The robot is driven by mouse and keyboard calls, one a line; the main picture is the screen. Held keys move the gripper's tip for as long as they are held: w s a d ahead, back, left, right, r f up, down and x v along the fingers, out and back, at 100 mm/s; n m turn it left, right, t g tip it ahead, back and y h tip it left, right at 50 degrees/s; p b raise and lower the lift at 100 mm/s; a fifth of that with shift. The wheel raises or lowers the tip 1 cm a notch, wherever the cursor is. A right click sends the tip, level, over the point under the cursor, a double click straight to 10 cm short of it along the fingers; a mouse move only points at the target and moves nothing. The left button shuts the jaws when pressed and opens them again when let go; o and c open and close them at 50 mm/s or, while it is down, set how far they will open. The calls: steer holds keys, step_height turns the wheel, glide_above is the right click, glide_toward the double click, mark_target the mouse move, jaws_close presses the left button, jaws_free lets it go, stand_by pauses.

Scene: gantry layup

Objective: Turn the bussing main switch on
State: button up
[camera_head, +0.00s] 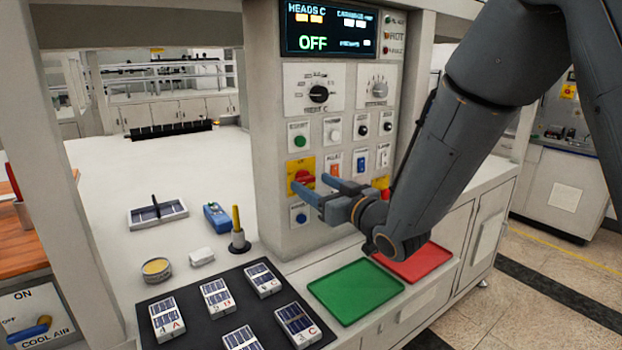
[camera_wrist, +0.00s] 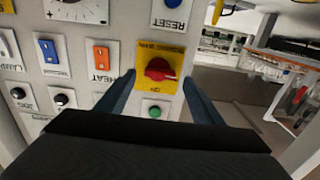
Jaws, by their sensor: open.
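The bussing main switch is a red rotary knob (camera_head: 301,178) on a yellow plate, low on the left of the control panel. In the wrist view the knob (camera_wrist: 159,69) shows upside down, its handle lying roughly across the picture, with lettering above and below it on the plate. My gripper (camera_head: 312,188) is open in front of the panel. In the wrist view its fingers (camera_wrist: 158,82) flank the knob on either side; I cannot tell whether they touch it. The display (camera_head: 327,30) at the panel's top reads OFF in green.
A blue reset button (camera_head: 299,214) sits below the switch; an orange rocker (camera_head: 333,164) and a green button (camera_head: 299,141) are close by. A green tray (camera_head: 355,291) and red tray (camera_head: 414,263) lie on the counter below. A black mat with several cells lies at front left.

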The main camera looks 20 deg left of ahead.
mark_target(304, 180)
steer(key=shift+p+x, duration=0.3)
steer(key=shift+x, duration=0.95)
steer(key=c, duration=1)
